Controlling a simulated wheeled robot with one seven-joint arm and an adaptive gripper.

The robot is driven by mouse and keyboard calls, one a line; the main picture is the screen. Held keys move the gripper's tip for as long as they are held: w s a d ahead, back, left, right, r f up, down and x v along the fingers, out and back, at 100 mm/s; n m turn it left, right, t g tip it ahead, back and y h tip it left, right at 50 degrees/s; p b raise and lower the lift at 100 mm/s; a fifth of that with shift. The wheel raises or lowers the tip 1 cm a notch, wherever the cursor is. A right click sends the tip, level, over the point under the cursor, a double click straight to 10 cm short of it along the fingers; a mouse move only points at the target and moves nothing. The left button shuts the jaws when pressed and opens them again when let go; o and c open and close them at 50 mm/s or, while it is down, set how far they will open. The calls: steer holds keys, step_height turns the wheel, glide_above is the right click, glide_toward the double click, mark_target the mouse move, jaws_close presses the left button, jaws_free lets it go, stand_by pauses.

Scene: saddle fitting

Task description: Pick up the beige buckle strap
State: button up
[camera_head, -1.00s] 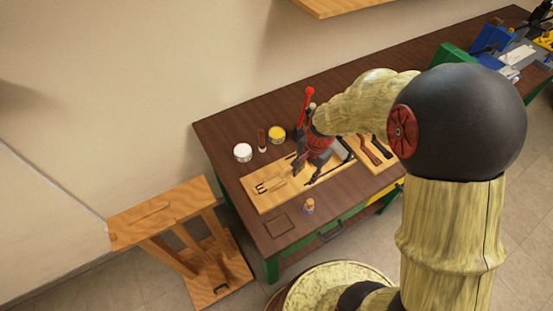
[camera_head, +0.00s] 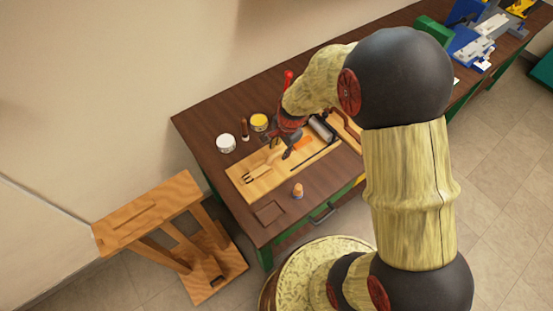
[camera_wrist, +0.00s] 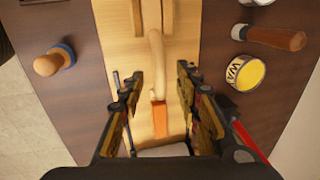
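My gripper (camera_wrist: 162,95) is open, its two dark fingers spread over the pale wooden board (camera_wrist: 183,45). A beige curved strip (camera_wrist: 156,55), which looks like the buckle strap, lies on the board and runs between the fingers, with clear gaps on both sides. An orange piece (camera_wrist: 160,118) shows at its near end; I cannot tell whether they are joined. In the head view my gripper (camera_head: 288,148) is over the middle of the board (camera_head: 268,188), beside the beige piece (camera_head: 262,170). Whether the fingertips touch the board is hidden.
A white jar (camera_head: 226,143), a yellow-topped jar (camera_head: 259,122) and a wooden-handled brush (camera_wrist: 275,37) stand behind the board. A cork-like knob with a blue base (camera_head: 298,191) stands in front. A grey roller (camera_head: 322,128) lies right. A wooden stand (camera_head: 150,215) is left of the bench.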

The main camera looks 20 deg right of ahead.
mark_target(280, 152)
steer(key=f, duration=0.3)
steer(key=shift+w+a+f+b, duration=0.1)
steer(key=shift+w+f+b, duration=0.15)
steer(key=shift+w+b, duration=0.1)
steer(key=c, duration=0.3)
jaws_close()
